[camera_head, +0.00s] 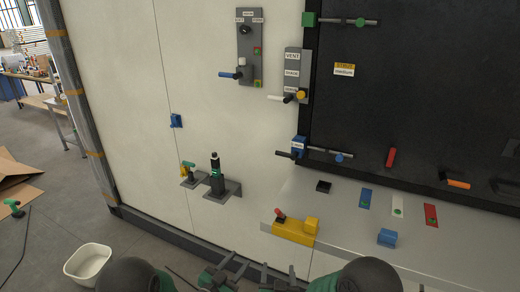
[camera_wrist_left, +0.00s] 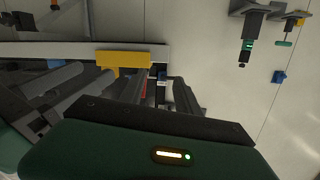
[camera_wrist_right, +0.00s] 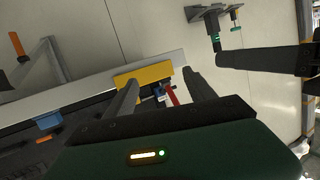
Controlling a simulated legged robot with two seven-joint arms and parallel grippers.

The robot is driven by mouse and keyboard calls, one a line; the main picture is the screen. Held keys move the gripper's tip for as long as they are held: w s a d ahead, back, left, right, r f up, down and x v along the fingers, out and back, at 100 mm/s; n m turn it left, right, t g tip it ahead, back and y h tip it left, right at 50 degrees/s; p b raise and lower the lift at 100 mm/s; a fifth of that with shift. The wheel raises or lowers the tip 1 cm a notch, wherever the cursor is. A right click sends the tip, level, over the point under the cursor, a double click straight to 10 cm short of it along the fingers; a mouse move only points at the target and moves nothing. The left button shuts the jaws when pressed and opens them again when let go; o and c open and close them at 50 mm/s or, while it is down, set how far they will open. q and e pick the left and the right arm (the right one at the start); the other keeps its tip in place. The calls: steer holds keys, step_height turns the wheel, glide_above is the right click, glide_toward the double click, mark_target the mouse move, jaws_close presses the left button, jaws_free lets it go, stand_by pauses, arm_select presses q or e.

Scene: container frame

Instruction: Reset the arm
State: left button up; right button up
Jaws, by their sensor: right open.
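My left gripper (camera_head: 236,264) is at the bottom of the head view, low in front of the white wall. Its fingers are spread and empty in the left wrist view (camera_wrist_left: 150,88). My right gripper (camera_head: 277,272) is just to its right, also open with nothing between its fingers; its fingers frame the right wrist view (camera_wrist_right: 162,90). Both grippers are close together and apart from the panel. A yellow block with a red lever (camera_head: 294,232) is on the grey ledge beyond them; it also appears beyond the fingers in the right wrist view (camera_wrist_right: 143,75).
The grey ledge (camera_head: 345,215) carries colored blocks and a blue block (camera_head: 387,237). Small brackets (camera_head: 222,189) jut from the white wall, with switch panels (camera_head: 251,45) above. A white bin (camera_head: 88,263) and cardboard (camera_head: 14,180) are on the floor at left.

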arm_select(q)
steer(key=s+a+f+n+g+y+b, duration=0.5)
steer(key=s+a+f+g+y+b, duration=0.15)
steer(key=s+a, duration=0.45)
steer(key=s+a+f+n+g+b, duration=0.1)
steer(key=s+g+b, duration=0.1)
steer(key=s, duration=0.6)
steer(key=s+f+n+g+y+b, duration=0.1)
steer(key=s+n+g+b, duration=0.1)
steer(key=s, duration=0.7)
steer(key=shift+s+a+g, duration=0.2)
steer(key=shift+a+g, duration=0.15)
steer(key=shift+g, duration=0.3)
arm_select(e)
steer(key=s+d+f+g, duration=0.3)
steer(key=s+d+g, duration=0.1)
steer(key=s, duration=0.4)
steer(key=s+d+f+n+g, duration=0.1)
steer(key=s+d+g, duration=0.3)
steer(key=s, duration=0.4)
steer(key=s+d+f+g, duration=0.4)
steer(key=s+d, duration=0.2)
steer(key=s, duration=0.3)
steer(key=shift+f+n+y, duration=0.3)
steer(key=shift+y, duration=0.1)
